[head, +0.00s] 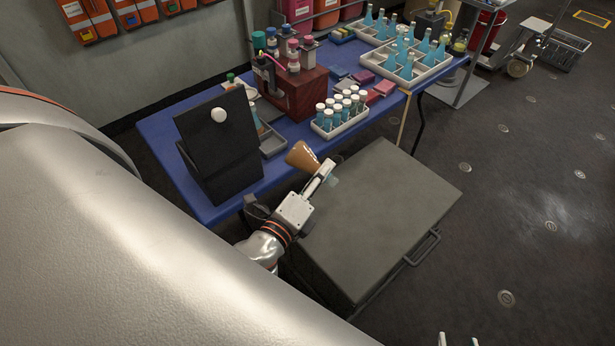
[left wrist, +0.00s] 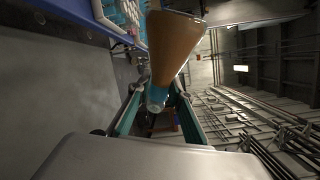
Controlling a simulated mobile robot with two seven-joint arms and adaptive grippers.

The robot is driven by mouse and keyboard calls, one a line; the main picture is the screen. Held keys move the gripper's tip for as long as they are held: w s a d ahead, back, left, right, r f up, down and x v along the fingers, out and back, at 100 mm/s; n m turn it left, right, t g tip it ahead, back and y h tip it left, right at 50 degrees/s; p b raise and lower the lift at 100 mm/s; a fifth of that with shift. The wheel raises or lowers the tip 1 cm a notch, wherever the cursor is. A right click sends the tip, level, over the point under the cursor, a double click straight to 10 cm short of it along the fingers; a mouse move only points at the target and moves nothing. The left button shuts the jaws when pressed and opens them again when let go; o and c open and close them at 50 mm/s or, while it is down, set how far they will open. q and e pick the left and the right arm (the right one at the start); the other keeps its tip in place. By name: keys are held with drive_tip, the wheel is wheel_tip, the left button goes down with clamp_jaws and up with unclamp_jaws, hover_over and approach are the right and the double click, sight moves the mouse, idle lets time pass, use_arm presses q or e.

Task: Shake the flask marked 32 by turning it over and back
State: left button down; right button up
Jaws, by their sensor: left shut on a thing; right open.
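An amber-brown flask (head: 301,156) is held in the air by my left gripper (head: 327,174), above the gap between the blue table and the grey cart top. It is tilted well over, its wide end to the left and its narrow end at the fingers. In the left wrist view the flask (left wrist: 174,45) shows its wide end at the top and a blue neck or cap between the green-edged fingers (left wrist: 159,98). No number is readable on it. My right gripper (head: 458,341) shows only two separated fingertips at the bottom edge, open and empty.
The blue table (head: 178,142) bears a black box-like stand (head: 215,150) left of the flask, a white rack of capped vials (head: 340,122), a dark red block (head: 303,92) and trays of blue bottles (head: 408,62). The grey cart top (head: 385,215) is clear.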

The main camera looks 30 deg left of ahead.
use_arm(q)
drive_tip(key=shift+m, duration=0.3)
drive_tip(key=n, duration=0.4)
drive_tip(key=shift+r, duration=0.1)
drive_tip(key=n+p, duration=0.1)
drive_tip(key=n, duration=0.6)
drive_tip(key=shift+n, duration=0.4)
drive_tip(key=shift+n+h, duration=0.3)
drive_tip(key=shift+n, duration=0.8)
